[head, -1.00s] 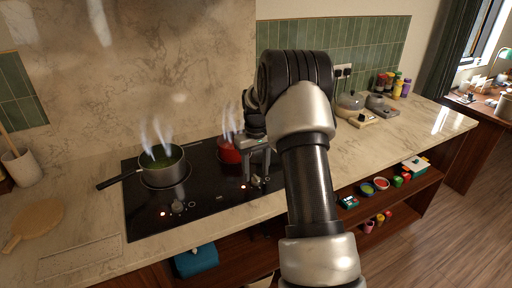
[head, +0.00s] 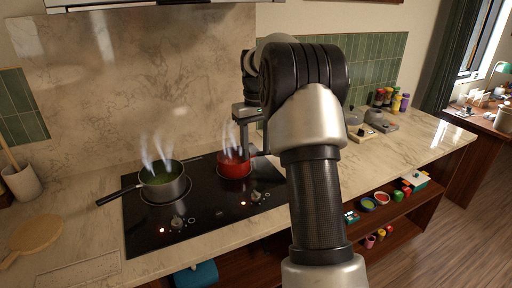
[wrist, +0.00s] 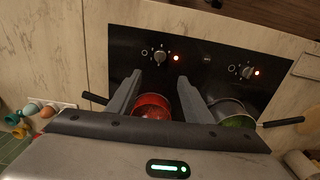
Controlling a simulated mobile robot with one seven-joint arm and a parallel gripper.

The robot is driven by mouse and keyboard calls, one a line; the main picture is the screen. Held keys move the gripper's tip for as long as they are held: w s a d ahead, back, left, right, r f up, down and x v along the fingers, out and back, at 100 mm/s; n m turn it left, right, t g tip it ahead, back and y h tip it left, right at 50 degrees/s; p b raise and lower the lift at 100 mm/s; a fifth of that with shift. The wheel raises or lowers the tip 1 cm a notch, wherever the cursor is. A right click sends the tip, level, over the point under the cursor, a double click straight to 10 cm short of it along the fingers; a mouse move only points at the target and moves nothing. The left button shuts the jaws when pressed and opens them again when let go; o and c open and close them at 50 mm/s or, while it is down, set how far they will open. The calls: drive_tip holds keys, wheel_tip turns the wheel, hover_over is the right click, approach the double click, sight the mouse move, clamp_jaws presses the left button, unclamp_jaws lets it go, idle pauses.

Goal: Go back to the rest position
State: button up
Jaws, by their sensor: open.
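My gripper (head: 250,148) is raised above the right side of the black cooktop (head: 215,205), beside and above the steaming red pot (head: 235,167) in the head view. In the wrist view my gripper (wrist: 158,85) has its two fingers apart with nothing held between them. The red pot (wrist: 152,104) shows beyond the fingers there. My arm stretches across the right middle of the head view and hides part of the counter and wall.
A steaming grey saucepan (head: 163,184) with green contents stands on the left burner. The front knobs (head: 177,223) have lit red lights. A round wooden board (head: 38,232) lies at left. Small appliances (head: 378,120) and jars (head: 396,101) stand at right. Shelves (head: 395,215) hold several small items.

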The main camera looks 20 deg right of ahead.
drive_tip(key=s+a+r+t+p, duration=0.2)
drive_tip(key=s+a+r+t, duration=0.1)
drive_tip(key=s+a+r, duration=0.95)
drive_tip(key=s+a+t+p, duration=0.1)
drive_tip(key=s+a, duration=0.3)
drive_tip(key=s, duration=1.5)
drive_tip(key=shift+a+f+m+t+p, duration=0.15)
drive_tip(key=shift+f+m+t+p, duration=0.25)
drive_tip(key=shift+t, duration=0.4)
